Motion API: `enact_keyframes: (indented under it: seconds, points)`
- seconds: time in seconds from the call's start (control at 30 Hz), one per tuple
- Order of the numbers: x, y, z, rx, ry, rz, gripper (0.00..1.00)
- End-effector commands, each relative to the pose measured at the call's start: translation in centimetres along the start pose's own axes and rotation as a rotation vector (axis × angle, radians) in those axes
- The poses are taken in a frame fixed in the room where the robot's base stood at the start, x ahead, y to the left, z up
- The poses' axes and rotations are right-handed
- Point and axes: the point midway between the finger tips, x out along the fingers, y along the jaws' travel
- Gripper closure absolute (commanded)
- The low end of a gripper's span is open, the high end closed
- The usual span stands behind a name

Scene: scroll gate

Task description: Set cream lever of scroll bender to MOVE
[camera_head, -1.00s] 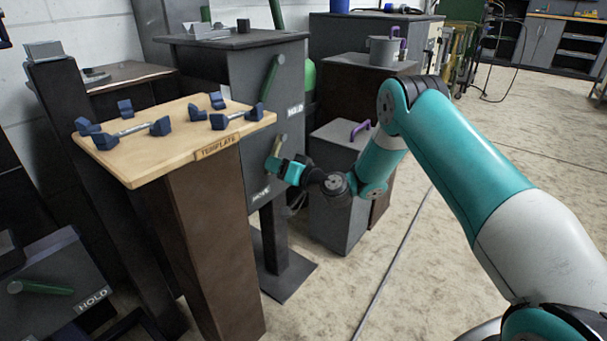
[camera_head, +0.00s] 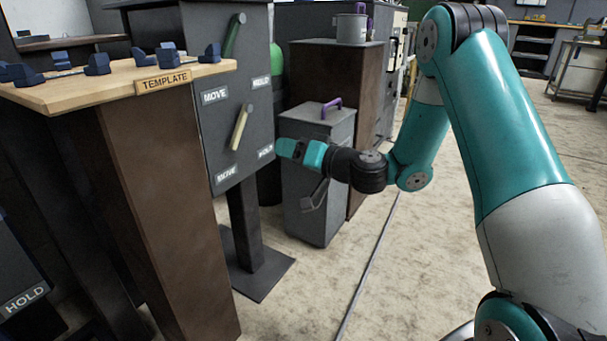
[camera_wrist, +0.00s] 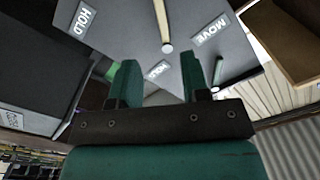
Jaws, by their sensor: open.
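The cream lever (camera_head: 239,128) is on the front face of the grey scroll bender (camera_head: 225,130), below a green lever (camera_head: 234,35). It slants down and left, its lower end between a MOVE label (camera_head: 226,173) at lower left and a HOLD label (camera_head: 265,152) at lower right, nearer MOVE. My gripper (camera_head: 281,148) is open and empty, just right of that HOLD label and apart from the lever. In the wrist view, a pale lever (camera_wrist: 162,22) shows beyond the open fingers (camera_wrist: 158,72), between HOLD (camera_wrist: 82,18) and MOVE (camera_wrist: 211,30) labels.
A wooden TEMPLATE board (camera_head: 120,82) with blue blocks stands on a brown pedestal at left, close to the bender. A grey box with a purple handle (camera_head: 331,105) stands behind my gripper. The floor (camera_head: 400,290) at lower right is clear.

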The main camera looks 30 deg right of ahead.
Motion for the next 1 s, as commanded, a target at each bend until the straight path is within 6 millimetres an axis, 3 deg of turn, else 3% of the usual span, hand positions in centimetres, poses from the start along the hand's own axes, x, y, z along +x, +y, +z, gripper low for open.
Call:
enact_keyframes:
  seconds: [0.33,0.9,1.0]
  points:
    - [-3.1,0.1,0.1,-0.001,0.001,0.001,0.57]
    - [-3.2,-0.1,0.0,0.0,-0.001,-0.001,0.57]
    - [-2.9,-1.9,-0.1,-0.01,-0.039,-0.028,0.57]
